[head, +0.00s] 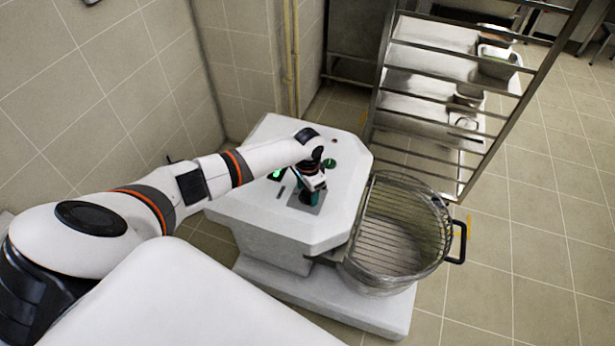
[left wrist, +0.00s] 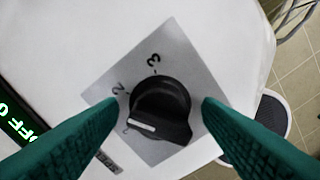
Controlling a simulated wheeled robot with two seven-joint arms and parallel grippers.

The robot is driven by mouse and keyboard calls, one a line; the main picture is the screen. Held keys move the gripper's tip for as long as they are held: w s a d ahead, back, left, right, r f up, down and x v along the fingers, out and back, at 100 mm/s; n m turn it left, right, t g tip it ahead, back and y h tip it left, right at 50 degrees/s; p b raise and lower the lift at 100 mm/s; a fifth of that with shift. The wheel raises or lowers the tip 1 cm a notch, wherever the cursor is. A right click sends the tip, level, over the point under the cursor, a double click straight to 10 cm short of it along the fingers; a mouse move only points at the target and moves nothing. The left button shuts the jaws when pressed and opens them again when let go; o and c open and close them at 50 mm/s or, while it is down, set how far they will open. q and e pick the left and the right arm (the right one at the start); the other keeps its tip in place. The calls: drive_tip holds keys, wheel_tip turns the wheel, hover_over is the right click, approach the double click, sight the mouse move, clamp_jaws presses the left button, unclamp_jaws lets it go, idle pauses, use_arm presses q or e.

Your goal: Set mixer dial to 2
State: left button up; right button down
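The mixer (head: 335,222) is a white machine with a sloping top panel. Its dial (left wrist: 162,105) is a black knob on a grey square plate (left wrist: 178,50), with numerals 2 and 3 showing. The knob's white line points to the lower left, below the 2, near a numeral partly hidden by a finger. My left gripper (head: 311,192) is over the panel, at the dial. In the left wrist view its green fingers (left wrist: 162,108) stand open on both sides of the knob, with small gaps. My right gripper is not in view.
A green-lit display (left wrist: 22,125), reading OFF and a 0, lies left of the dial. A wire-guarded bowl (head: 400,250) is at the mixer's right. A metal rack (head: 450,171) stands behind.

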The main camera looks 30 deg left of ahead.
use_arm(q)
drive_tip(key=shift+r, duration=0.1)
wheel_tip(320, 180, up, 12)
idle(0.5)
idle(0.5)
